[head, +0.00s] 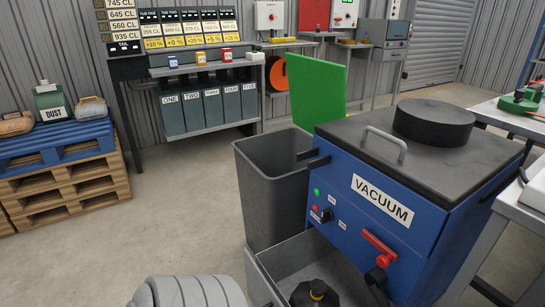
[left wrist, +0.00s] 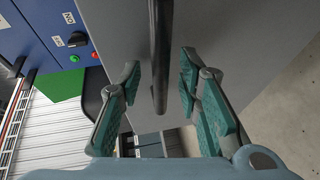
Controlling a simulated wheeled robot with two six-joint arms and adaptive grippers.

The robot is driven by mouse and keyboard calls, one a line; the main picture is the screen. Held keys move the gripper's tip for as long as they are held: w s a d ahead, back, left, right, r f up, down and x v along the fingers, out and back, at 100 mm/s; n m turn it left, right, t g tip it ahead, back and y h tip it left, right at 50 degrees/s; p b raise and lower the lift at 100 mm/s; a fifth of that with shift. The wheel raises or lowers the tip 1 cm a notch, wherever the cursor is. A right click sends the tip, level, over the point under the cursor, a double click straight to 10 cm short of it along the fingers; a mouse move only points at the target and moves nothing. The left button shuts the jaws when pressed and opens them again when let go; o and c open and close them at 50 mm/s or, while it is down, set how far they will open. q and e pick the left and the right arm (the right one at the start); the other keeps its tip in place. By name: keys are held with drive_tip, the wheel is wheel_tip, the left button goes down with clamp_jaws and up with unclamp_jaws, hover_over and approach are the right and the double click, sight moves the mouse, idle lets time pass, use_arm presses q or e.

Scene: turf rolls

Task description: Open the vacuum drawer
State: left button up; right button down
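The blue vacuum (head: 350,205) stands at the right in the head view, with a dark lid and a white label. Its grey drawer (head: 300,250) is pulled out at the bottom, so its inside shows. In the left wrist view the drawer's grey front (left wrist: 220,40) has a dark bar handle (left wrist: 160,50). My left gripper (left wrist: 158,85) is open, its teal fingers on either side of the handle with gaps visible. It is hidden in the head view. My right gripper is not in view.
A grey bin (head: 272,190) stands left of the vacuum, with a green panel (head: 318,85) behind it. A table (head: 510,195) is close on the right. Blue and wooden pallets (head: 65,170) stand far left. The floor between pallets and bin is clear.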

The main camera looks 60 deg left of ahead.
use_arm(q)
drive_tip(key=v, duration=1.1)
drive_tip(key=shift+s, duration=0.2)
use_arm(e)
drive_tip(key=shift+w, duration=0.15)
use_arm(q)
drive_tip(key=shift+r, duration=0.15)
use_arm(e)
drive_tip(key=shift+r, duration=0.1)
